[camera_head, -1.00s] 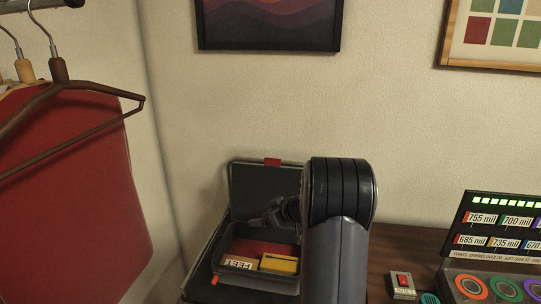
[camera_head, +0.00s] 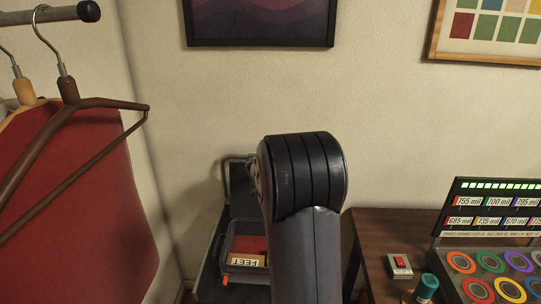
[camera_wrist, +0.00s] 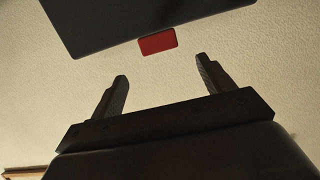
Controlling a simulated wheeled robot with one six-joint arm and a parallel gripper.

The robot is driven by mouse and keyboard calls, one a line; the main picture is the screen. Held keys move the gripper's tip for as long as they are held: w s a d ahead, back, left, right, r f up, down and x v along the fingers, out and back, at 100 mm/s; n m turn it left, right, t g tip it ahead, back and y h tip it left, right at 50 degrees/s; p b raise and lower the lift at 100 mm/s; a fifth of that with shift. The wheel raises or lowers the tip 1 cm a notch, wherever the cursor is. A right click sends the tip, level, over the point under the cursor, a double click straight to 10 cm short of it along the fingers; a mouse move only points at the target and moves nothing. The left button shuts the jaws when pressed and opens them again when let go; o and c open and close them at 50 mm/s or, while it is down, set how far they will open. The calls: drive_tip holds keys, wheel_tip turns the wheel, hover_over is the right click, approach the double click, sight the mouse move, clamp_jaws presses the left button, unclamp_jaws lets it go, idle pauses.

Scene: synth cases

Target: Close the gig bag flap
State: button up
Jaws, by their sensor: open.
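The gig bag (camera_head: 245,262) is an open dark grey case standing low by the wall. Its flap (camera_head: 240,190) stands raised at the back, and my arm hides much of it. The flap also shows as a dark panel at the top of the wrist view (camera_wrist: 130,25), with a red tab (camera_wrist: 158,43) on its edge. My gripper (camera_wrist: 161,67) is open and empty. In the wrist view the tab appears just beyond and between the fingertips, apart from them. My arm hides the gripper in the head view.
Inside the bag lies a lettered block (camera_head: 246,260). A wooden table (camera_head: 365,235) at right holds a red switch box (camera_head: 400,266), a teal-capped item (camera_head: 427,288) and a panel of coloured rings (camera_head: 490,262). A hanger (camera_head: 100,103) with red cloth (camera_head: 85,210) hangs at left.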

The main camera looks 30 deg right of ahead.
drive_tip(key=p+x, duration=0.3)
drive_tip(key=x, duration=0.5)
drive_tip(key=shift+w+d+f+p, duration=0.3)
drive_tip(key=shift+w+p, duration=0.1)
drive_tip(key=shift+w, duration=0.1)
drive_tip(key=shift+c, duration=0.2)
drive_tip(key=c, duration=1.4)
